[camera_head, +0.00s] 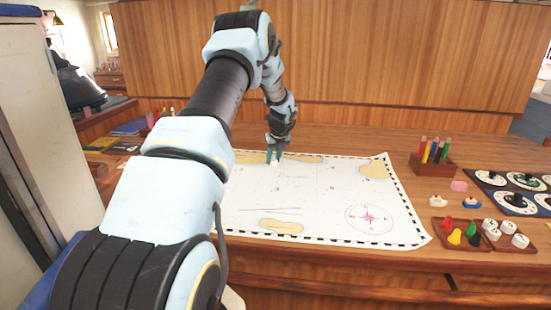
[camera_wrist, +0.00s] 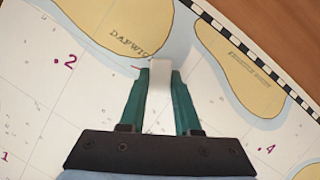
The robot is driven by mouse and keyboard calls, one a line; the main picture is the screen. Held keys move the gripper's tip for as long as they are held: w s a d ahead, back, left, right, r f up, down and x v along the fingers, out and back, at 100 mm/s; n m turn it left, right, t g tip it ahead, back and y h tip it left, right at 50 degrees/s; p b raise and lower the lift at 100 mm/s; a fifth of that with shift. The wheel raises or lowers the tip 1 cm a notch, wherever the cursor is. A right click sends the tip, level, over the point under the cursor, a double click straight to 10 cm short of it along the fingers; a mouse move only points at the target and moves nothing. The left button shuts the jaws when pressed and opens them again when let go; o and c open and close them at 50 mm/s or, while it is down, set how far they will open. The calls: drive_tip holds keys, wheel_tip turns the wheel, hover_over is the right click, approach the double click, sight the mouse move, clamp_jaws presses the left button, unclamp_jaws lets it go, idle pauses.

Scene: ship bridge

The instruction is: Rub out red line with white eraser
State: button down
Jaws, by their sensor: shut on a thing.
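My gripper (camera_wrist: 159,80) is shut on a white eraser (camera_wrist: 159,68), which sits between the two green fingertips. In the head view my gripper (camera_head: 275,150) is low over the far part of the chart (camera_head: 300,191). A short red mark (camera_wrist: 140,67), probably part of the red line, shows just left of the fingertips, beside the tan "Darwic..." land patch (camera_wrist: 125,25). The rest of that line, if any, is hidden by the fingers and eraser. I cannot tell whether the eraser touches the paper.
A pencil holder (camera_head: 431,163), a pink block (camera_head: 459,186), small boats (camera_head: 438,201) and trays of coloured pieces (camera_head: 461,232) stand right of the chart. A dial panel (camera_head: 517,190) lies at the far right. The chart's surface around my gripper is clear.

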sight(261, 165)
drive_tip(key=shift+a, duration=0.7)
drive_tip(key=shift+a+p, duration=0.35)
drive_tip(key=shift+a, duration=1.1)
drive_tip(key=shift+d, duration=1.45)
drive_tip(key=shift+s+d, duration=0.1)
drive_tip(key=shift+d, duration=1.1)
drive_tip(key=shift+d, duration=0.15)
